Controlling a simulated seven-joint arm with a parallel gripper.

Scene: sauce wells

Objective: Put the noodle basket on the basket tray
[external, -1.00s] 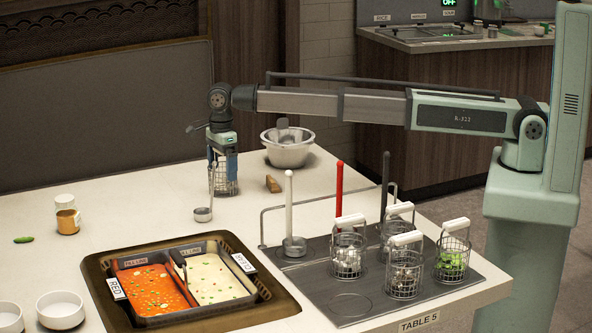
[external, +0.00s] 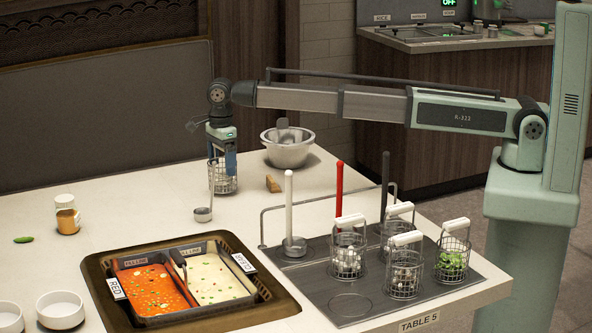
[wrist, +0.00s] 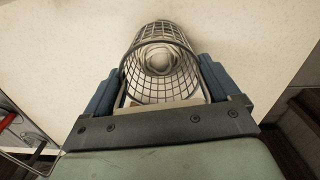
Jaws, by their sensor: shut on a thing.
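The noodle basket (external: 223,180) is a wire-mesh cylinder at the back middle of the white table. My gripper (external: 222,165) is above it, its fingers shut on its top part. In the wrist view the basket (wrist: 160,65) lies between my two blue fingers (wrist: 160,90), with pale noodles inside. Whether its bottom touches the table is not clear. The basket tray (external: 345,308) is a dark grey plate at the front right, with a bare round spot at its front left. Several white-handled baskets (external: 403,272) stand on it.
A small ladle (external: 203,214) stands just in front of the held basket. A metal bowl (external: 287,150) and a brown block (external: 273,184) are to its right. The two-part soup pot (external: 215,245), a rail and upright white, red and dark handles (external: 339,190) stand nearer the tray.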

